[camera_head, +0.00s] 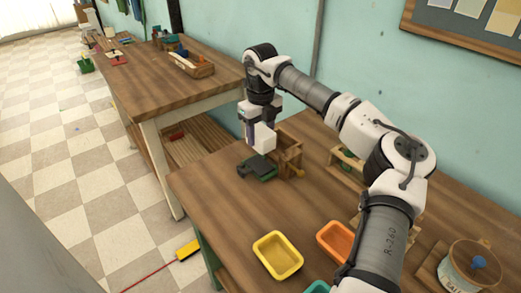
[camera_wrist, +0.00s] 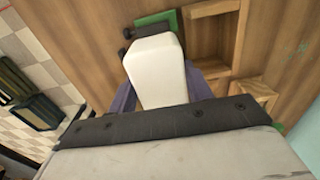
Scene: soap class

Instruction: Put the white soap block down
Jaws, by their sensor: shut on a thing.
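The white soap block (camera_wrist: 156,68) is held between the fingers of my gripper (camera_wrist: 160,95) in the wrist view. In the head view the white soap block (camera_head: 262,140) shows at the tip of my gripper (camera_head: 260,128), which points down over the wooden table (camera_head: 225,205). My gripper is shut on the block. Just below the block is a dark green object (camera_head: 258,168) on the table; a green corner of it shows past the block in the wrist view. I cannot tell whether the block touches it.
A wooden box frame (camera_head: 288,153) stands close right of my gripper. A yellow tray (camera_head: 277,256) and an orange tray (camera_head: 336,240) sit nearer on the table. A lidded jar (camera_head: 472,265) stands at the right. The table's left part is clear.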

